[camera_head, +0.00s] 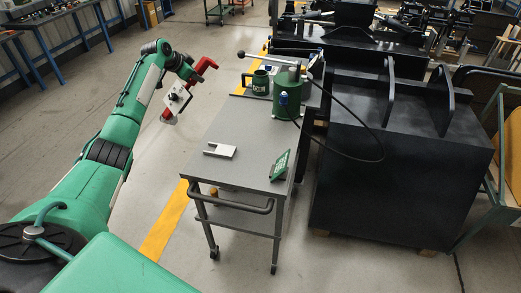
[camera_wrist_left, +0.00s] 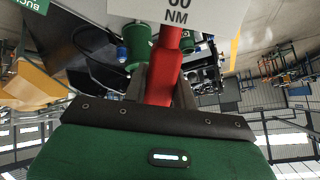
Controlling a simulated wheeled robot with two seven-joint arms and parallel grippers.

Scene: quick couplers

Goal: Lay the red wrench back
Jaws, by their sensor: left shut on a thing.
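The red wrench (camera_head: 203,66) is in my left gripper (camera_head: 183,88), at the left of the grey cart and apart from its top. In the left wrist view the red wrench (camera_wrist_left: 164,66) stands between the two fingers of my left gripper (camera_wrist_left: 160,85), which are shut on it. A white plate marked "NM" (camera_wrist_left: 178,12) is in front of it at the top and hides part of the wrench. A white slotted holder (camera_head: 219,150) sits empty on the cart's top. My right gripper is not in view.
The grey cart (camera_head: 235,125) carries a green pump (camera_head: 287,92) with a black hose, a green can (camera_head: 261,83) and a tilted green sign (camera_head: 281,165). Large black blocks (camera_head: 400,150) stand to the right. The cart's top around the holder is clear.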

